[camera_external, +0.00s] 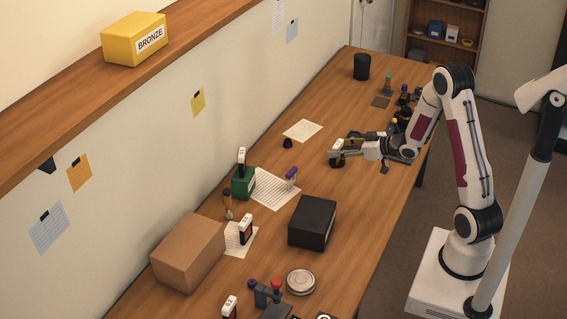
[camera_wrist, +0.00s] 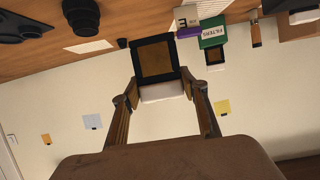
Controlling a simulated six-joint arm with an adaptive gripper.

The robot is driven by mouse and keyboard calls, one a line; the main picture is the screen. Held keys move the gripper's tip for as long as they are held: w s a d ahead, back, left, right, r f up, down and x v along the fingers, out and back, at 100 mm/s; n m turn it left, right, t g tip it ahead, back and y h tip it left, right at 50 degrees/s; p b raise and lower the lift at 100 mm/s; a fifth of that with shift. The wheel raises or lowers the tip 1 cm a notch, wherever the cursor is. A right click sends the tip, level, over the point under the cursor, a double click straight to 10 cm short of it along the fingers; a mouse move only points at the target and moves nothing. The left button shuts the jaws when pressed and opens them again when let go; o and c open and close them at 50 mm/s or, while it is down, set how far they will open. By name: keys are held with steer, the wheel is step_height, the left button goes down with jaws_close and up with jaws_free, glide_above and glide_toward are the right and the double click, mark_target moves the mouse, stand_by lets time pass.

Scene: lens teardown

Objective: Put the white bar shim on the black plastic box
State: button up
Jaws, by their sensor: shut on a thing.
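My gripper (camera_external: 342,153) is shut on the white bar shim (camera_wrist: 162,93), which lies across between the fingertips in the wrist view. In the external view the gripper is held out level over the table, and a small white patch shows at its tip; the bar's outline is too small to make out there. The black plastic box (camera_external: 312,222) stands on the table in front of and left of the gripper, clearly apart from it. Its top looks bare. A dark square frame with a brown middle (camera_wrist: 155,60) shows just beyond the bar; I cannot tell what it is.
A green block (camera_external: 243,182), a cardboard box (camera_external: 188,253) and a round metal tin (camera_external: 301,282) stand around the black box. A black cylinder (camera_external: 361,67) stands at the far end. Paper sheets lie along the wall side. Small parts crowd the table near my arm.

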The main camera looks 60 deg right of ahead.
steer(key=w+a+r+n+y, duration=0.2)
steer(key=w+a+r, duration=0.15)
steer(key=a, duration=0.25)
step_height(320, 180, up, 6)
steer(key=n+g+y, duration=0.4)
steer(key=n+y, duration=0.3)
steer(key=y, duration=0.1)
glide_above(315, 213)
steer(key=shift+f, duration=0.2)
steer(key=shift+d+f, duration=0.1)
steer(key=shift+f, duration=2.7)
steer(key=shift+f, duration=2.1)
steer(key=shift+f, duration=0.15)
